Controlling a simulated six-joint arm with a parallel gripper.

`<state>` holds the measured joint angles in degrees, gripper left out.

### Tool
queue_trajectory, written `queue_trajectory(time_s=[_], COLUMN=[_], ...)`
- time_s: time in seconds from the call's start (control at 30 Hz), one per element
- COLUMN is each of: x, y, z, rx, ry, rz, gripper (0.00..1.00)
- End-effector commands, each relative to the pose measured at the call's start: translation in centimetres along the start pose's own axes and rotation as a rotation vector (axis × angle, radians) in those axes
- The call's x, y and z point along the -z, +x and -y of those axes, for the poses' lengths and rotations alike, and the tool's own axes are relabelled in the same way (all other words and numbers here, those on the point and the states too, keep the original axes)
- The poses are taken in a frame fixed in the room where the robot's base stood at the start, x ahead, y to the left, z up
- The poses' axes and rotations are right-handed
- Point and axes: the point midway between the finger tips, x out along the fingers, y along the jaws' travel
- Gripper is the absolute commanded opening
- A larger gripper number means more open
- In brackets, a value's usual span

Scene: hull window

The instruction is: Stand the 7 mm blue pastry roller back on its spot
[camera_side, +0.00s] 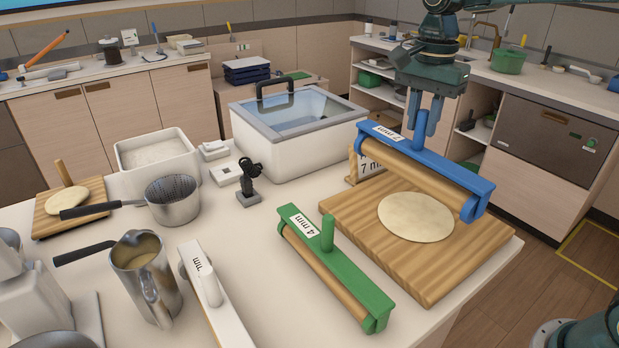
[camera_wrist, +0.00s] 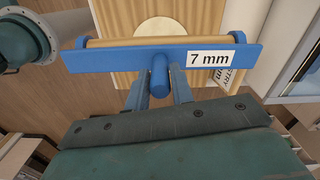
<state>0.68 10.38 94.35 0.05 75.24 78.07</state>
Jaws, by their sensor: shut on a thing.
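The blue pastry roller (camera_side: 422,155), labelled 7 mm, hangs in my gripper (camera_side: 427,118) above the wooden board (camera_side: 345,225). My gripper is shut on the roller's upright blue handle. In the wrist view the blue roller (camera_wrist: 120,59) lies across the picture, and my gripper (camera_wrist: 160,80) has a finger on each side of the round handle. A flat dough disc (camera_side: 415,217) lies on the board below the roller. A small sign reading 7 mm (camera_side: 371,166) stands at the board's back left edge, partly hidden by the roller.
The green 4 mm roller (camera_side: 335,265) lies left of the board, and a white roller (camera_side: 215,290) lies further left. A lidded glass-topped tub (camera_side: 300,135) stands behind. A steel jug (camera_side: 145,275), a sieve (camera_side: 173,200) and a small black-handled stand (camera_side: 249,180) occupy the left side.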

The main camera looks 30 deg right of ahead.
Motion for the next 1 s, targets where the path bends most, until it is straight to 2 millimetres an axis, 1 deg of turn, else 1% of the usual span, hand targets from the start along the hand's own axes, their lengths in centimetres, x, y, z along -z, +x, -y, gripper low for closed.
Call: queue_trajectory(time_s=[0.03, 0.1, 0.3, 0.67, 0.87, 1.0], x=[0.0, 0.0, 0.0, 0.0, -1.2, -2.5], y=[-1.1, -2.4, -5.0, -7.4, -7.5, -7.6], z=[0.1, 0.1, 0.0, 0.0, 0.8, 1.6], rx=[0.006, 0.007, 0.004, 0.003, 0.000, 0.002], ry=[0.000, 0.000, 0.000, 0.000, -0.002, -0.003], rz=[-0.001, -0.001, -0.001, -0.001, 0.000, 0.000], gripper=[0.00, 0.00, 0.00, 0.00, 0.00, 0.00])
